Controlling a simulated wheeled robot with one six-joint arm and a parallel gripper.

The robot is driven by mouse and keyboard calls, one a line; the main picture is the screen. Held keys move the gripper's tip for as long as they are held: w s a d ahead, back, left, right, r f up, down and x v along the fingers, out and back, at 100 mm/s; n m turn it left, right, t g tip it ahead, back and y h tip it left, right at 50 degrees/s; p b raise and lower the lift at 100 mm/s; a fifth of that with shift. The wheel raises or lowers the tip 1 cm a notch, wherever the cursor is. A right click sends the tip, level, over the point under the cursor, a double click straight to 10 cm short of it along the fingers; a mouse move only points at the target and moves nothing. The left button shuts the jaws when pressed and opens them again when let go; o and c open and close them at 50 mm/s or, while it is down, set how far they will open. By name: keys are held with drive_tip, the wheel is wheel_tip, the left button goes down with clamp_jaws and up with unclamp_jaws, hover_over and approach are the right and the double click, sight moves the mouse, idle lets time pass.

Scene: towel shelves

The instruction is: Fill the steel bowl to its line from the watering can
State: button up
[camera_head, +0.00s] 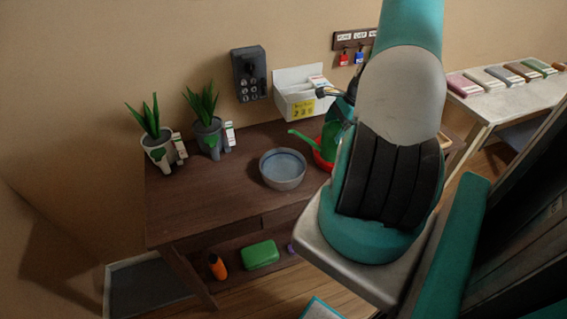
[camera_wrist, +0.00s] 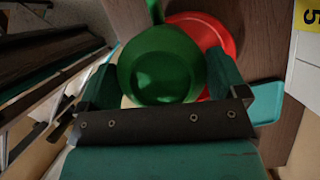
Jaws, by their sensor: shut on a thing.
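The steel bowl (camera_head: 283,172) stands on the brown table, left of the can. Its inside looks bluish, but I cannot make out the line or the water level. The green watering can (camera_head: 330,139) is partly hidden behind my arm, with its spout pointing left toward the bowl. In the wrist view the can (camera_wrist: 160,68) fills the space between my fingers. My gripper (camera_wrist: 163,82) is shut on it. A red dish (camera_wrist: 212,32) lies beneath or just behind the can, and I cannot tell whether they touch. Its rim also shows in the head view (camera_head: 321,161).
Two potted plants (camera_head: 158,148) (camera_head: 208,133) with small cartons stand at the table's left. A white wall bin (camera_head: 296,96) and a dark keypad box (camera_head: 248,74) hang behind. A green box (camera_head: 260,254) and an orange bottle (camera_head: 217,266) lie on the lower shelf. The table left of the bowl is clear.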

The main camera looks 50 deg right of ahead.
drive_tip(key=shift+r, duration=0.1)
drive_tip(key=shift+w+a+r+g+h, duration=0.2)
drive_tip(key=shift+a+r+g+h, duration=0.15)
drive_tip(key=shift+r+g+h, duration=0.25)
drive_tip(key=shift+f, duration=0.1)
drive_tip(key=shift+w+a+f+g+h+b, duration=0.25)
drive_tip(key=shift+a+f+g+h+b, duration=0.1)
drive_tip(key=shift+g+h+b, duration=0.25)
drive_tip(key=shift+w+a+f+g+h+b, duration=0.3)
drive_tip(key=shift+g+h, duration=0.1)
drive_tip(key=shift+h, duration=0.3)
drive_tip(key=shift+s+d, duration=0.1)
